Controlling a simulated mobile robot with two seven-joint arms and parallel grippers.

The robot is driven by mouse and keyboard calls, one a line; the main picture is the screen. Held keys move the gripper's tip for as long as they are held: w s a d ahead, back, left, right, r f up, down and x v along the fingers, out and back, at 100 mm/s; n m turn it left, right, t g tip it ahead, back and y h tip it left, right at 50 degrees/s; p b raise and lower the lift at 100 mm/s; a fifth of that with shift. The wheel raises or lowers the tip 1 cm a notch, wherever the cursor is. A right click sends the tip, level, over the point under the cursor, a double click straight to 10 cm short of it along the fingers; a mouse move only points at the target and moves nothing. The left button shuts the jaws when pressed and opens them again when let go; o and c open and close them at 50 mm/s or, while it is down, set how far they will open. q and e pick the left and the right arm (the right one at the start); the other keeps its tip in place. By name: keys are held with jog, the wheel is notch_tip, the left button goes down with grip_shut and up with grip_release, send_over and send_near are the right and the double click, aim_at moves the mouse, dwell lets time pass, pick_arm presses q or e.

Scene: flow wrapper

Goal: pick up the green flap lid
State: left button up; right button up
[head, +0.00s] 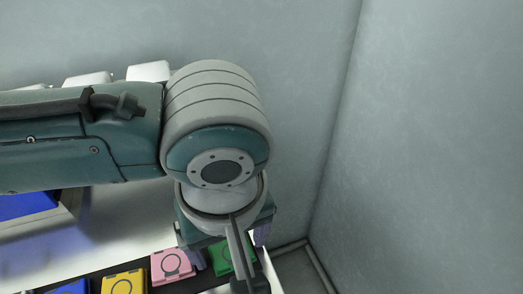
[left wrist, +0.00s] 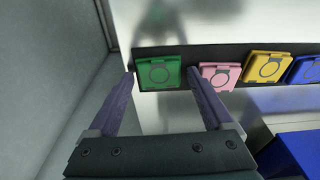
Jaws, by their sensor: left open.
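The green flap lid (left wrist: 158,73) is a flat square piece with a round ring on its face. It lies at the left end of a dark strip in the left wrist view. In the head view the lid (head: 220,262) shows at the bottom, partly hidden by my left wrist. My left gripper (left wrist: 160,75) is open and empty. Its two purple fingers point at the lid, one tip near each side of it in the picture. I cannot tell how far the tips are above it. My right gripper is not in view.
A pink lid (left wrist: 219,75) lies beside the green one, close to one finger. A yellow lid (left wrist: 268,67) and a blue lid (left wrist: 305,70) follow along the strip (left wrist: 200,52). A larger blue thing (left wrist: 292,155) is at lower right. A grey wall (head: 430,130) stands close on the right.

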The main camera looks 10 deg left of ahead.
pick_arm(q)
jog(key=c, duration=1.1)
jog(key=shift+r, duration=0.15)
